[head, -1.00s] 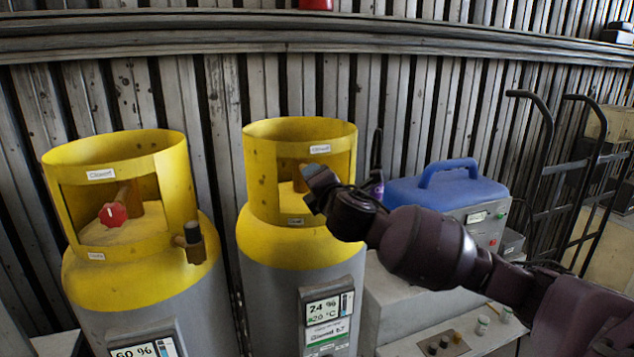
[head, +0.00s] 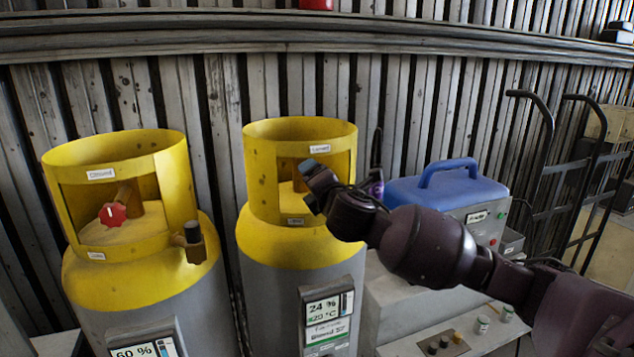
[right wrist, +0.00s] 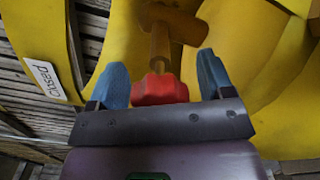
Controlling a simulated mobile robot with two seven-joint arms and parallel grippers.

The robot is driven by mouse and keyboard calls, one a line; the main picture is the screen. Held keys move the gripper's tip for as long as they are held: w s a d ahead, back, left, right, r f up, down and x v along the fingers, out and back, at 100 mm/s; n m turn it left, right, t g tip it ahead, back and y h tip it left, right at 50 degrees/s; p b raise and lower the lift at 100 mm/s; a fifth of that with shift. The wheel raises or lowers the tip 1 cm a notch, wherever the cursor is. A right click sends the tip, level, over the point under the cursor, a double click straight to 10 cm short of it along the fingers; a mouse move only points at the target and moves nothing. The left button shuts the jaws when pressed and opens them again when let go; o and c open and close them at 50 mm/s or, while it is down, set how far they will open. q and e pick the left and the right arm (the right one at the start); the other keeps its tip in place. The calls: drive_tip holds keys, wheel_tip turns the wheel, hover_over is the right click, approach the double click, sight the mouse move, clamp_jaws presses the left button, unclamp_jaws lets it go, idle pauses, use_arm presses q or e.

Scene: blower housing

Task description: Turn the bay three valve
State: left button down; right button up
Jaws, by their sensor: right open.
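Two grey gas cylinders with yellow collars stand side by side, a left cylinder (head: 150,290) and a right cylinder (head: 270,285). The left one has a red valve knob (head: 112,214) in its collar opening. My right gripper (head: 309,186) reaches into the opening of the right collar and hides that cylinder's valve in the head view. In the right wrist view a red knob (right wrist: 160,90) on a brown stem lies between the blue fingertips of my open right gripper (right wrist: 163,80), with gaps on both sides. My left gripper is in no view. I cannot tell which bay is three.
A yellow collar wall with a white label (right wrist: 45,80) is close beside the fingers. A black hand truck (head: 570,180) leans at the far right. A slatted wall is behind.

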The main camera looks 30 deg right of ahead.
drive_tip(key=shift+s, duration=0.1)
drive_tip(key=b+v, duration=0.2)
drive_tip(key=v, duration=0.8)
drive_tip(key=shift+s, duration=0.3)
drive_tip(key=s+a+f+m+g+y, duration=0.15)
drive_tip(key=f+m, duration=0.25)
drive_tip(key=f, duration=0.8)
drive_tip(key=s+a+f+m+g+y, duration=0.15)
drive_tip(key=f+m, duration=0.25)
drive_tip(key=f, duration=0.8)
drive_tip(key=s+a+f+m+g, duration=0.1)
drive_tip(key=s+a+f+m, duration=0.1)
drive_tip(key=s+f+m, duration=0.4)
drive_tip(key=s+a+f+m+g+y+b, duration=0.1)
drive_tip(key=s+a+f+m, duration=0.2)
drive_tip(key=s+f+m, duration=0.3)
drive_tip(key=s+f, duration=0.5)
drive_tip(key=f, duration=0.3)
drive_tip(key=shift+f+g, duration=0.4)
